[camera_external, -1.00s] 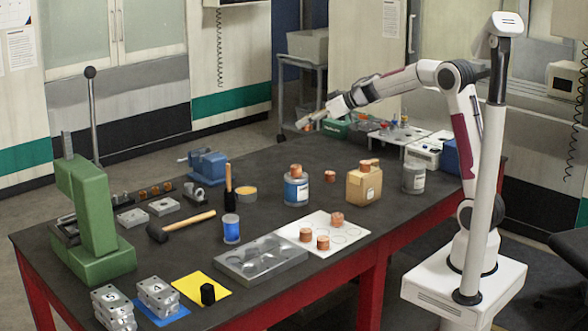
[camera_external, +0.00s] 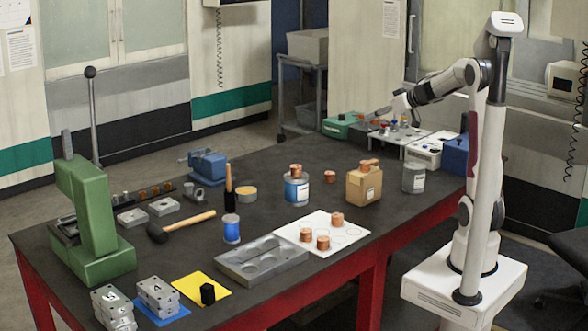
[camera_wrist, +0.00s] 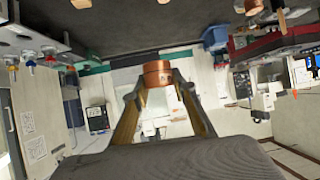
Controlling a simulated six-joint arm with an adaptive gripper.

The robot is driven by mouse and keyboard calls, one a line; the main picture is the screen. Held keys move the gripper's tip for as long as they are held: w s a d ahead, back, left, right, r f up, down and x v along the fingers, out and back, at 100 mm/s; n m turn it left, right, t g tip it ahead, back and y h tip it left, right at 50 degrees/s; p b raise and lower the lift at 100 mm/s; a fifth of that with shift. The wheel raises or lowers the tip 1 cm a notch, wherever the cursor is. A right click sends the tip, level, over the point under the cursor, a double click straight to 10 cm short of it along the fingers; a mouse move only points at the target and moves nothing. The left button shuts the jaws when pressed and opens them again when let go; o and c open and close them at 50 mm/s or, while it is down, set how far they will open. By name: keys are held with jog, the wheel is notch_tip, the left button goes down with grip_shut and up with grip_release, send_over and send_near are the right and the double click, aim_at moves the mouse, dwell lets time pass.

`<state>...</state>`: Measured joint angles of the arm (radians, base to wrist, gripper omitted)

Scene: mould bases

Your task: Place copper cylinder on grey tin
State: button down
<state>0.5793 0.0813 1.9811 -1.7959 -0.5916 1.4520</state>
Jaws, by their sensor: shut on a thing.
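My gripper (camera_wrist: 158,82) is shut on a copper cylinder (camera_wrist: 158,70), which sits between the two fingertips in the wrist view. The grey tin (camera_external: 414,178) stands upright near the right end of the bench, with a pale label and a bare top. My gripper is to its left and farther back, apart from it.
A blue-labelled tin (camera_external: 296,191) bears a copper cylinder. One cylinder (camera_external: 330,176) lies on the bench; others stand on a white sheet (camera_external: 345,247). Electrical boxes (camera_external: 430,150) stand behind the tin.

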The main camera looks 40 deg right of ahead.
jog(key=s+d+m+h, duration=0.3)
jog(key=s+d, duration=0.7)
jog(key=s, duration=0.2)
send_over(415, 165)
jog(key=shift+f, duration=2.55)
jog(key=shift+f, duration=0.1)
jog(key=shift+f, duration=3.05)
jog(key=shift+f, duration=0.1)
jog(key=shift+f, duration=1.75)
jog(key=shift+f, duration=0.1)
